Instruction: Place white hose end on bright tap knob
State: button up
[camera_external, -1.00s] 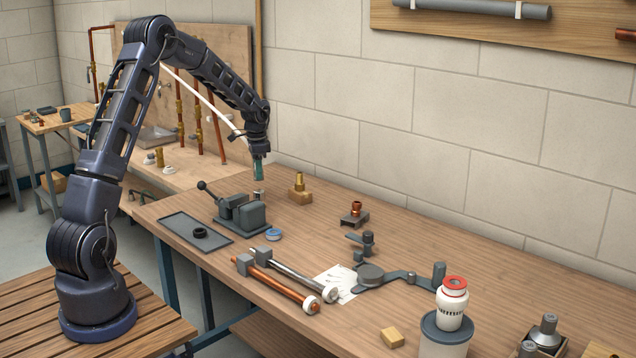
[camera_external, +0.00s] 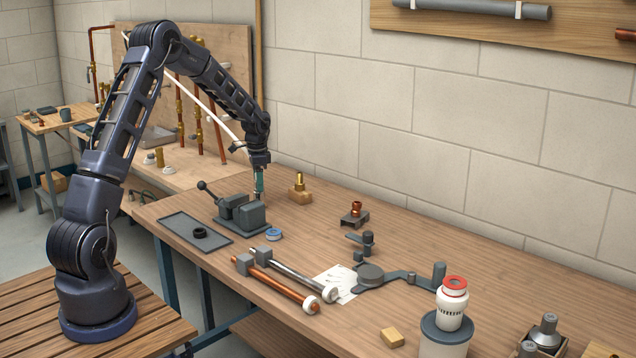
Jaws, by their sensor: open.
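A thin white hose (camera_external: 207,103) slants down to the right behind my upper arm. Its lower end is near my wrist, and I cannot tell whether it touches my arm. My gripper (camera_external: 259,186), with teal fingers, points straight down above the back of the grey vise (camera_external: 243,213). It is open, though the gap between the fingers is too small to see. A small bright knob-like piece (camera_external: 258,197) shows just below the fingertips at the vise; contact is unclear. A brass fitting (camera_external: 299,180) stands upright on a wooden block to the right of my gripper.
A grey tray (camera_external: 185,233) with a black ring lies left of the vise. A blue tape roll (camera_external: 274,235) lies in front of it. The back right of the bench is clear.

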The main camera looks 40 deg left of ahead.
jog(key=shift+r, duration=0.1)
notch_tip(320, 180, up, 12)
jog(key=shift+f, duration=0.2)
jog(key=s+d+r+n+t, duration=0.1)
jog(key=s+d+r+n, duration=0.1)
jog(key=s+d+r, duration=0.65)
jog(key=s+d+r+n+t, duration=0.1)
jog(key=s+d+r, duration=0.65)
jog(key=s, duration=0.65)
jog(key=s+d+n+t, duration=0.1)
jog(key=s+d, duration=0.1)
jog(key=s, duration=1)
jog(key=s+d+n+t, duration=0.1)
jog(key=s+d+n, duration=0.1)
jog(key=s, duration=1)
jog(key=shift+s+d+f+t, duration=0.3)
jog(key=shift+d+f, duration=0.15)
jog(key=shift+d, duration=0.1)
